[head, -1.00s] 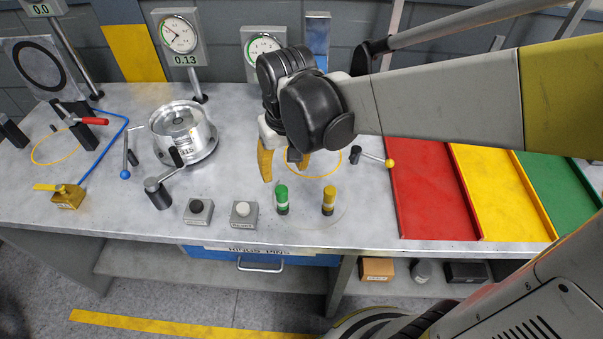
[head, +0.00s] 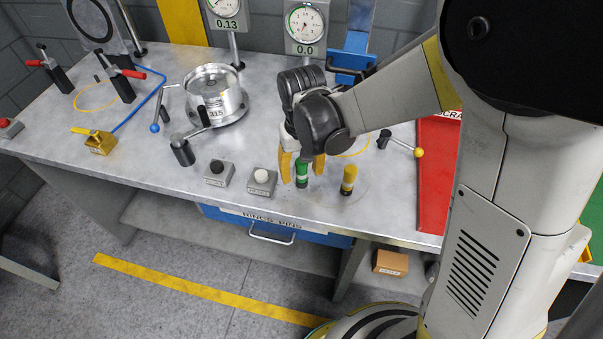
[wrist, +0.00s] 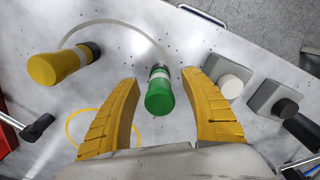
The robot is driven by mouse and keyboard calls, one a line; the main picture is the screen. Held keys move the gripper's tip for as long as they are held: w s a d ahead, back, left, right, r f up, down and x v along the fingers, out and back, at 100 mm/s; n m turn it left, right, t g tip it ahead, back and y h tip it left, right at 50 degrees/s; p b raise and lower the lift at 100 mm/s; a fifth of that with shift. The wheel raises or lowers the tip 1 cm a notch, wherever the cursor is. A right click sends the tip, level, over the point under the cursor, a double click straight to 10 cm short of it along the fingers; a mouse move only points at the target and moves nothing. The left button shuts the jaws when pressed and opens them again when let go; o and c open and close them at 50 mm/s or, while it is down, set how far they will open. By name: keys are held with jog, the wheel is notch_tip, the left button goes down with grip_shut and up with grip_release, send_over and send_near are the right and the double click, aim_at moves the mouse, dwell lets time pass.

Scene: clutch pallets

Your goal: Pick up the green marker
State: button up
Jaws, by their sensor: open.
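The green marker (head: 302,172) stands upright on the metal bench. It has a green top, a white band and a dark base. In the wrist view the green marker (wrist: 160,92) lies between the two yellow fingers of my gripper (wrist: 164,108), with a gap on each side. My gripper (head: 302,167) is open and low over the bench at the marker in the head view. A yellow marker (head: 348,180) stands to the right of the green one, and to the left in the wrist view (wrist: 62,66).
Two push-button boxes, one with a white knob (head: 262,181) and one with a black knob (head: 219,172), stand left of the green marker. A yellow-balled lever (head: 402,144) and a red tray (head: 437,180) are to the right. A metal chuck (head: 216,95) stands behind left.

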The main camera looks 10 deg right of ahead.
notch_tip(320, 180, down, 2)
jog(key=shift+f+b, duration=0.25)
jog(key=shift+b, duration=0.05)
jog(key=shift+r, duration=0.1)
grip_shut()
jog(key=shift+r, duration=0.1)
notch_tip(320, 180, up, 10)
jog(key=p, duration=0.4)
